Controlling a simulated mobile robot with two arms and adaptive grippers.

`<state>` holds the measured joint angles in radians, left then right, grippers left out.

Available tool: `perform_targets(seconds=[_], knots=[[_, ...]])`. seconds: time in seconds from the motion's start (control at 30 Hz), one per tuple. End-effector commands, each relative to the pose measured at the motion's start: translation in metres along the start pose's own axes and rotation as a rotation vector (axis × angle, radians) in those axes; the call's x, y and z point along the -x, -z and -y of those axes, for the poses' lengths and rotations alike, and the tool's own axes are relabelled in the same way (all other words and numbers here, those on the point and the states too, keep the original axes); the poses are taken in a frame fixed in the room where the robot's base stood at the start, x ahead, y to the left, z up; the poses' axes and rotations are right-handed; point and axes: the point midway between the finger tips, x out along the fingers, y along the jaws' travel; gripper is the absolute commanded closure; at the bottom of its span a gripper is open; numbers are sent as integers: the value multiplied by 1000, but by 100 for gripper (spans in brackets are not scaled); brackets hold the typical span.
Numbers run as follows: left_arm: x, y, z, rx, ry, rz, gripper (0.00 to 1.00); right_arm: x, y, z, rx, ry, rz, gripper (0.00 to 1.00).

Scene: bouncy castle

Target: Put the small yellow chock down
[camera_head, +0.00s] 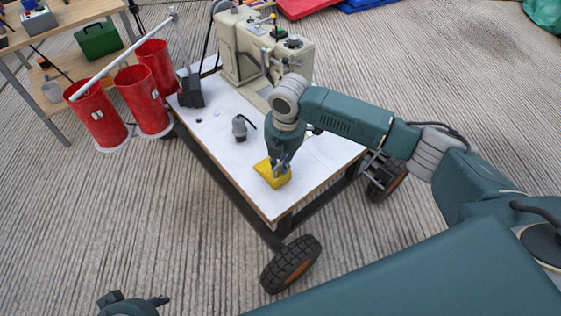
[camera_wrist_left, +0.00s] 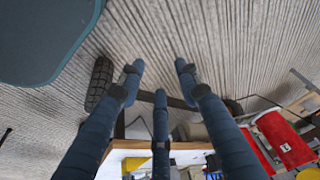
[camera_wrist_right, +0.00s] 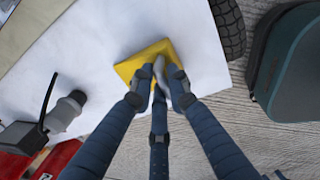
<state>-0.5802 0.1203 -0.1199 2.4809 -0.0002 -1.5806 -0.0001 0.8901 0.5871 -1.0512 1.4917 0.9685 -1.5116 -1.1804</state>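The small yellow chock (camera_head: 270,173) is at the near end of the white cart top (camera_head: 222,150), close to its edge. It also shows in the right wrist view (camera_wrist_right: 138,65). I cannot tell whether it touches the surface or is just above it. My right gripper (camera_head: 281,166) points down at the chock. Its fingers (camera_wrist_right: 160,80) are closed together on a pale grey part at the chock, partly hiding it. My left gripper (camera_head: 135,303) is at the bottom left of the head view, away from the cart. Its fingers (camera_wrist_left: 160,85) are spread and empty.
A beige machine (camera_head: 262,48) stands at the cart's far end. A small grey fitting (camera_head: 240,128) and a black block (camera_head: 191,90) are on the top. Red buckets (camera_head: 142,100) stand left of the cart. A wheel (camera_head: 291,264) stands below the near corner.

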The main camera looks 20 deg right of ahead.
Motion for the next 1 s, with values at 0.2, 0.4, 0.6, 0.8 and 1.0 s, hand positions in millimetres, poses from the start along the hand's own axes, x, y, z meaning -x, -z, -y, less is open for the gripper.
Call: perform_targets(seconds=[0.2,0.4,0.6,0.8,1.0], knots=[[0,0,0,0,0,0,66,0,0,0,0,0,0,67],[-2,0,0,0,0,0,66,3,0,-1,1,-2,0,67],[9,3,0,0,0,0,66,35,0,-2,1,-4,-1,67],[-32,1,-2,-1,-5,23,66,76,0,-2,1,-4,-1,67],[-63,-5,-4,-4,-7,37,66,109,0,-1,-1,-2,-1,67]])
